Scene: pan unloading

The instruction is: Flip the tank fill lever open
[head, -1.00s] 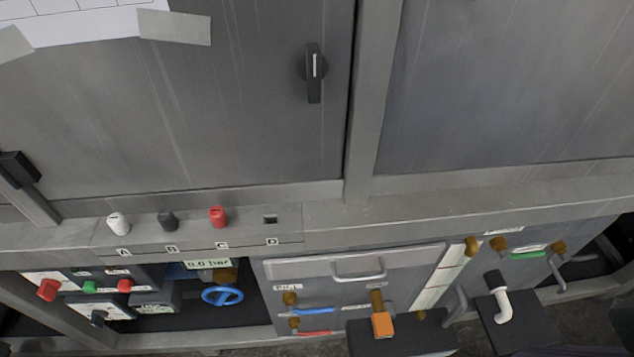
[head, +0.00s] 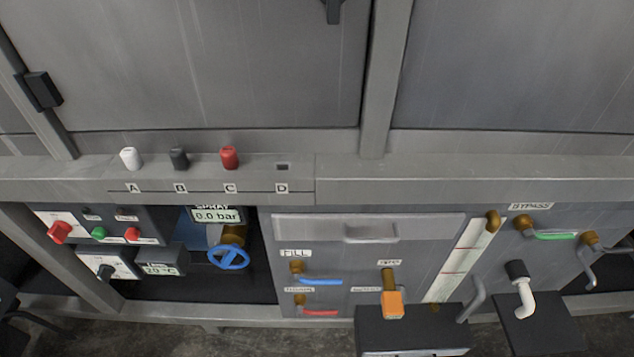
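The tank fill lever (head: 321,282) is a blue handle on a brass valve, just under the FILL label (head: 295,253) on the grey tank front (head: 350,262). The blue handle lies about level and points right from the valve. Below it a red lever (head: 320,312) sits on a similar brass valve. Neither of my grippers can be made out in the head view. A dark shape at the lower left edge is too cut off to identify.
A blue handwheel (head: 229,257) and the 0.0 bar display (head: 216,215) are left of the tank. An orange-handled valve (head: 392,303) and a dark box (head: 412,332) stick out at the lower right. A green bypass lever (head: 555,236) and a white spout (head: 525,298) are farther right.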

